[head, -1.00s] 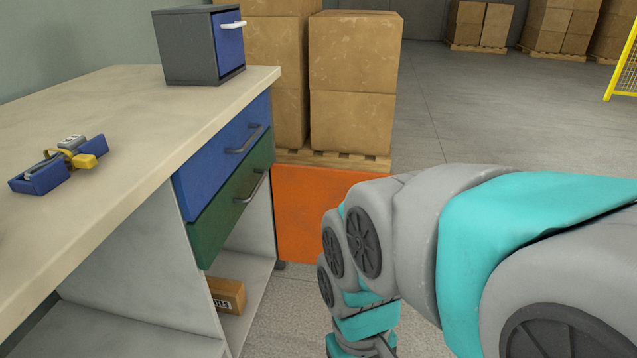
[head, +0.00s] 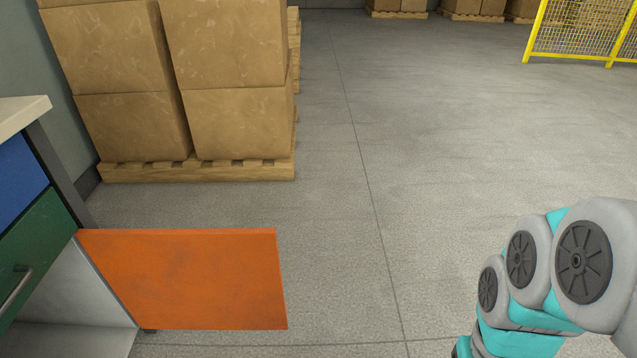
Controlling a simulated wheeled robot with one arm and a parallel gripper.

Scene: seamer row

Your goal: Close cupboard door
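The orange cupboard door (head: 190,278) stands wide open at the lower left of the head view. It is hinged at its left edge on the workbench cupboard (head: 85,290) and sticks out to the right over the floor. The cupboard's pale inside shows below the green drawer. My arm is at the lower right, apart from the door with bare floor between them. My gripper is out of the picture, below the lower edge.
A blue drawer (head: 18,185) and a green drawer (head: 35,250) with a handle sit above the cupboard opening, both shut. Stacked cartons (head: 235,120) on a pallet (head: 245,170) stand behind the door. The floor to the right is clear, with a yellow mesh fence (head: 580,30) far off.

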